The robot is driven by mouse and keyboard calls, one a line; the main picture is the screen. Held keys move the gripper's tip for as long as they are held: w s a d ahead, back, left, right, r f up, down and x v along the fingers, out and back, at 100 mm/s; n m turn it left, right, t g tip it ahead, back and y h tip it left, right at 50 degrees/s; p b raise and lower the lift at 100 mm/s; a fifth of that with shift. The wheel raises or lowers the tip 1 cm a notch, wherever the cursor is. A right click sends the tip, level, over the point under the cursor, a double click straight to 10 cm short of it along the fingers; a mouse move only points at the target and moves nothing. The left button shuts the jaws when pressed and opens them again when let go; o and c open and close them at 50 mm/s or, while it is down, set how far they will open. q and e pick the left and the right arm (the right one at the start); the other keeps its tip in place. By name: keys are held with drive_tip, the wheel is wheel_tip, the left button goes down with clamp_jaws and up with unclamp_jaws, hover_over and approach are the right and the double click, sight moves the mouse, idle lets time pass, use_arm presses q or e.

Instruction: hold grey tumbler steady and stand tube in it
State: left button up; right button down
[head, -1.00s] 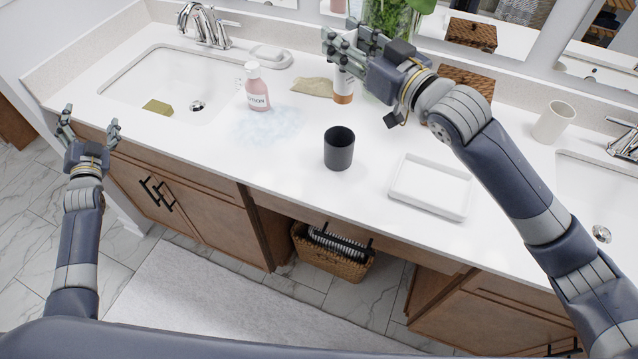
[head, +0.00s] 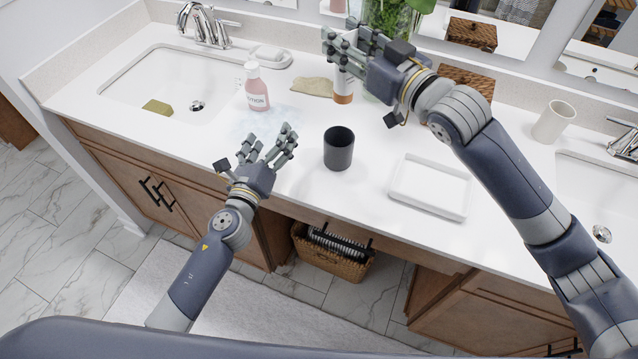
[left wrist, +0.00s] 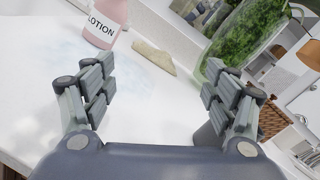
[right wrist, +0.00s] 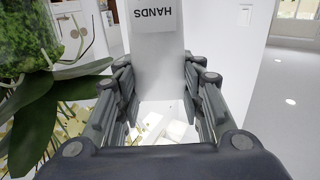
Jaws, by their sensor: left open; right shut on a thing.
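The grey tumbler (head: 338,148) stands upright and open on the white counter, near its front edge. My right gripper (head: 341,48) is shut on the tube's upper part. In the right wrist view the tube (right wrist: 155,45), printed HANDS, is between the fingers. My left gripper (head: 264,146) is open and empty at the counter's front edge, left of the tumbler and apart from it. In the left wrist view a dark grey piece, apparently the tumbler (left wrist: 205,138), is mostly hidden behind the right finger.
A pink lotion bottle (head: 257,90) stands left of the tube, with a tan cloth (head: 312,87) between them. A white tray (head: 430,187) lies right of the tumbler. A plant (head: 395,18) is behind the right gripper. A sink (head: 165,85) is at left.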

sight(343, 138)
use_arm(q)
drive_tip(key=s+d+m+h, duration=0.1)
drive_tip(key=s+d+m, duration=0.1)
drive_tip(key=s+d, duration=0.1)
drive_tip(key=s+d+f+m+h, duration=0.1)
drive_tip(key=s+d+m, duration=0.2)
drive_tip(key=d, duration=0.2)
drive_tip(key=s+d+f+m, duration=0.1)
drive_tip(key=s+d+m, duration=0.2)
drive_tip(key=d, duration=0.1)
drive_tip(key=shift+s+f+g+h, duration=0.15)
drive_tip(key=shift+s+g+h, duration=0.25)
drive_tip(key=x, duration=1.2)
drive_tip(key=shift+f, duration=0.1)
drive_tip(key=shift+s, duration=0.1)
drive_tip(key=c, duration=1.3)
